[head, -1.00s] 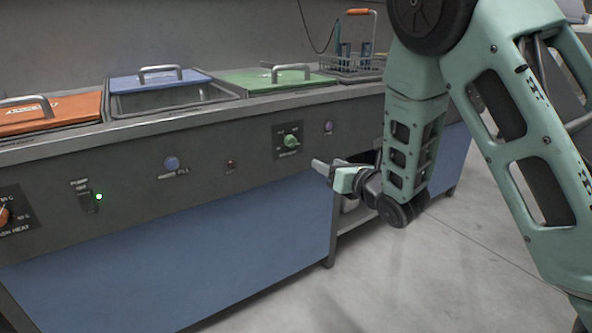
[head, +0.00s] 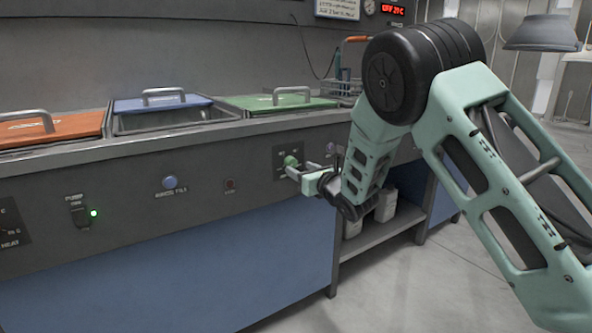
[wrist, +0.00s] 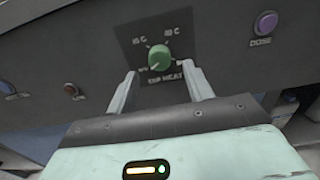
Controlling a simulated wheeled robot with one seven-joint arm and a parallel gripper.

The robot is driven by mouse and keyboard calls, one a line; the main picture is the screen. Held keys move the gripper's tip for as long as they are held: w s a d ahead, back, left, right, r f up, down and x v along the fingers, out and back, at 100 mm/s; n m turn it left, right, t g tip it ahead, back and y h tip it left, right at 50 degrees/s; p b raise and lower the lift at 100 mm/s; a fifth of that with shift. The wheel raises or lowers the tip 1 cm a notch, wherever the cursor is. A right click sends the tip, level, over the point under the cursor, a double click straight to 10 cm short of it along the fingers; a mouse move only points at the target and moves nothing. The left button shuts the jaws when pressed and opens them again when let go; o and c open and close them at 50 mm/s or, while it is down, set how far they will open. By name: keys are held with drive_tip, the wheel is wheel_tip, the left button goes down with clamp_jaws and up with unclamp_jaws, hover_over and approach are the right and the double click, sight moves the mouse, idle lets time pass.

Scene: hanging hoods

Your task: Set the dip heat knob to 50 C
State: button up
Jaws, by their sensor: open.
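The dip heat knob (wrist: 159,56) is a round green knob on a black plate on the dark front panel. In the wrist view its label "DIP HEAT" reads below it and small temperature marks sit around it; I cannot tell exactly where it points. It also shows in the head view (head: 290,161), partly behind my gripper. My gripper (wrist: 162,78) is open, with one finger at each side below the knob in the picture. The fingers look short of the knob, and nothing is between them.
A purple dose button (wrist: 266,22) is right of the knob. Tanks with orange (head: 52,130), blue and green (head: 277,104) lids stand above the panel.

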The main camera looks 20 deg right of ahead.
sight(293, 165)
drive_tip(key=shift+x, duration=1.85)
drive_tip(key=c, duration=1)
drive_tip(key=shift+o, duration=0.2)
